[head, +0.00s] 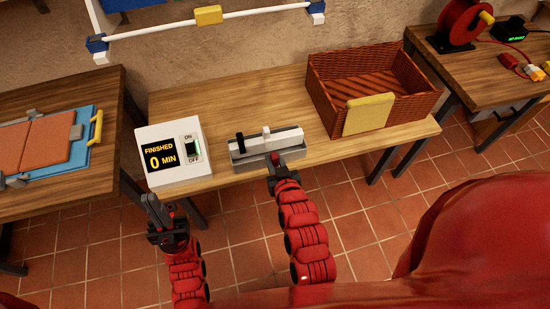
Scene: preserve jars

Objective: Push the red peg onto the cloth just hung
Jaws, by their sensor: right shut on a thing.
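My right gripper (277,168) is at the front edge of a grey holder (240,157) on the middle table. It is shut on a small red piece (275,156), which looks like the red peg; the fingers hide most of it. A black piece (240,142) and a light grey piece (267,136) stand up in the same holder. My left gripper (160,212) is in front of the white timer box, empty, with its fingertips apart. A white rail (255,12) runs along the wall at the top, with a small yellow piece (208,15) over it.
The white timer box (160,175) reads "FINISHED 0 MIN". A wicker basket (322,97) with a yellow cloth (368,114) over its front rim stands at the right. Side tables hold a blue board (82,152) and a red reel (462,22). The middle table's back is clear.

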